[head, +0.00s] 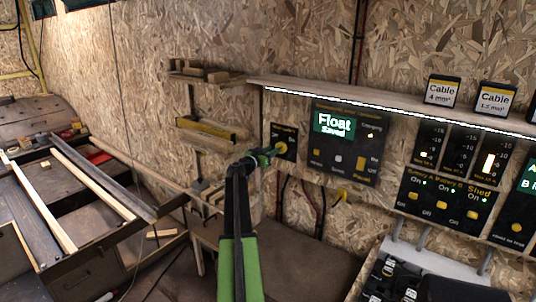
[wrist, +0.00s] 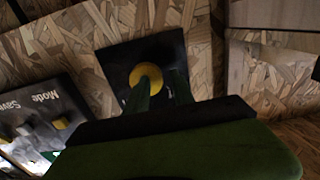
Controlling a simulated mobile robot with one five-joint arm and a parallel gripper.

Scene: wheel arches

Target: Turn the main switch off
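The main switch appears to be the small black panel (head: 291,136) with a round yellow knob (head: 281,150), on the chipboard wall left of the Float display. The wrist view shows the same black panel (wrist: 115,63) and yellow knob (wrist: 130,76) close up. My green gripper (head: 270,154) is right at the knob in the head view. In the wrist view its two fingers (wrist: 163,82) stand apart. One finger crosses in front of the knob and hides part of it; the other is right of the knob, over the panel. I cannot tell whether the fingers touch it.
The Float display panel (head: 345,142) is just right of the switch. A breaker panel (head: 440,202) with several yellow knobs is further right. A shelf (head: 400,107) runs above them. Small wooden shelves with a yellow level (head: 206,129) are left. A bench (head: 300,252) lies below.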

